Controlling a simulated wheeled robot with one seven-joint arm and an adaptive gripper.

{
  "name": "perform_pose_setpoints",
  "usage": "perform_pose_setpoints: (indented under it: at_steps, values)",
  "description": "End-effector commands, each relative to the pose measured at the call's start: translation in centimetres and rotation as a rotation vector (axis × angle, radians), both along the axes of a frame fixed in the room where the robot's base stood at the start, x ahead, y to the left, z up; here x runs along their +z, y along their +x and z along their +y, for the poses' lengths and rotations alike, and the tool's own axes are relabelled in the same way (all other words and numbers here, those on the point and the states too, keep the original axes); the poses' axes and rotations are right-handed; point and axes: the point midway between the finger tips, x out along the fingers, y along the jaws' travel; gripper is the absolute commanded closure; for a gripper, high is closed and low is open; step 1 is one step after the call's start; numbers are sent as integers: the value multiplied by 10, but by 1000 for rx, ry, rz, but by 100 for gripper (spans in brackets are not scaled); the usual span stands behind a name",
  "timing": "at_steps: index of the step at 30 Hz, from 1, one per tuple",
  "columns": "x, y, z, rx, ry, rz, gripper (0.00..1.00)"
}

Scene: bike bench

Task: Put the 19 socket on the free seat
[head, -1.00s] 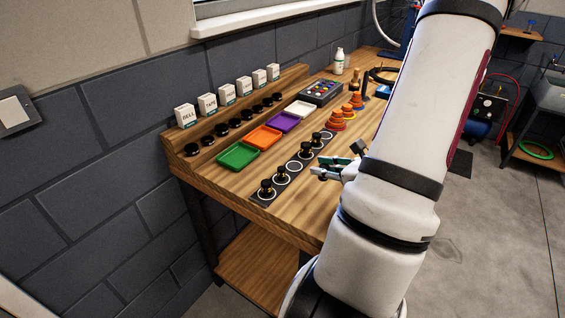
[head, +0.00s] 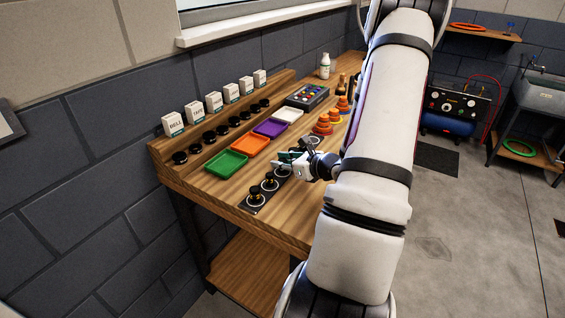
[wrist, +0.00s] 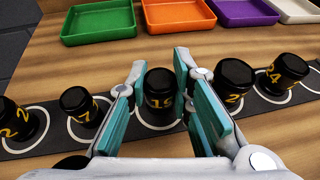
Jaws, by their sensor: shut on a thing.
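The 19 socket (wrist: 160,88) is black with yellow digits and stands upright between my fingers in the wrist view. My gripper (wrist: 158,76) is shut on it, with a teal pad on each side. In the head view my gripper (head: 284,162) is low over the middle of the dark seat strip (wrist: 52,138). Part of a white seat ring shows below the 19 socket; I cannot tell whether its base touches the strip. Sockets stand on both sides: one marked 7 (wrist: 78,105) at left and one marked 24 (wrist: 285,75) at right.
Another socket (wrist: 14,118) stands at far left, and one (wrist: 234,82) close beside my right finger. Green (head: 227,166), orange (head: 250,145) and purple (head: 270,128) trays lie behind the strip. Orange stacked cones (head: 323,125) stand further right. Bare wood lies in front.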

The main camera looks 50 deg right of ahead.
Motion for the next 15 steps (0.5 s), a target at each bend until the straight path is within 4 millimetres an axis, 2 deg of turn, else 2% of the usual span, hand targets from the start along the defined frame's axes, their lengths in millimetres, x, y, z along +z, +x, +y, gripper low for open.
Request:
perform_pose_setpoints:
  at_steps: [13, 14, 15]
  values:
    - [-6, 0, 0, 0, -2, -1, 100]
    - [-6, 0, 0, 1, -2, -1, 73]
    - [-5, 0, 0, 1, -2, -1, 64]
